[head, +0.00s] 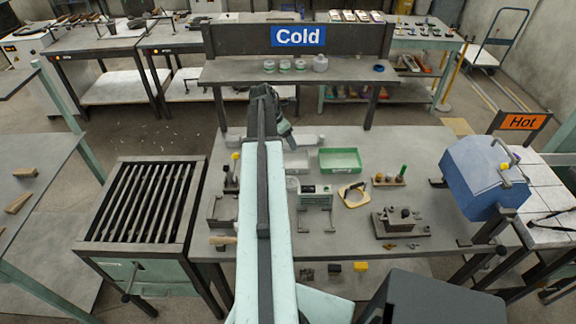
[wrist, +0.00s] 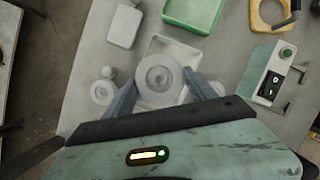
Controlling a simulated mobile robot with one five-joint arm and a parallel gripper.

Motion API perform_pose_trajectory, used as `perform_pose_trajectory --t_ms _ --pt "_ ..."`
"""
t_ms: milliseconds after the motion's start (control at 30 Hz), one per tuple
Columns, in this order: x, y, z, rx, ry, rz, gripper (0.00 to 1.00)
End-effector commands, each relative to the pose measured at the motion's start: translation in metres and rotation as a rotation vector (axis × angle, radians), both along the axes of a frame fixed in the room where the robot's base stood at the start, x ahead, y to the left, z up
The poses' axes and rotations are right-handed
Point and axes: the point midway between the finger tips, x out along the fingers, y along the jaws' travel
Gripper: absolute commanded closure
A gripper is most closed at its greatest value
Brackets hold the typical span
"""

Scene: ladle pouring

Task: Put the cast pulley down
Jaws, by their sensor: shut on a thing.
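The cast pulley (wrist: 160,78) is a pale grey round disc with a raised hub, seen face-on in the wrist view. My gripper (wrist: 163,90) is shut on it, with one grey finger at each side of its rim. Behind the pulley in that view is a pale, shallow rectangular tray (wrist: 158,46), partly covered by it. I cannot tell how high the pulley is above the tray. In the head view my arm hides most of my gripper, and I cannot make out the pulley there.
A green tray (head: 340,160) stands right of the pale tray (head: 297,162). A control box (head: 316,193), a yellow ring-shaped piece (head: 352,195) and a dark fixture (head: 400,222) lie nearer. A blue furnace-like box (head: 483,178) stands at right, a slatted grate (head: 140,200) at left.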

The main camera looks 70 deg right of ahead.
Motion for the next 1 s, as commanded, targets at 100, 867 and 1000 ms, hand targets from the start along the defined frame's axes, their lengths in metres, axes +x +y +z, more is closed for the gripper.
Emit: perform_pose_trajectory --t_ms 100,867,1000 --pt "-0.001 0.000 -0.010 0.000 0.000 -0.001 0.84" --pt "-0.001 0.000 -0.105 0.000 0.000 -0.002 0.84" --pt "-0.001 0.000 -0.100 0.000 0.000 -0.002 0.84"
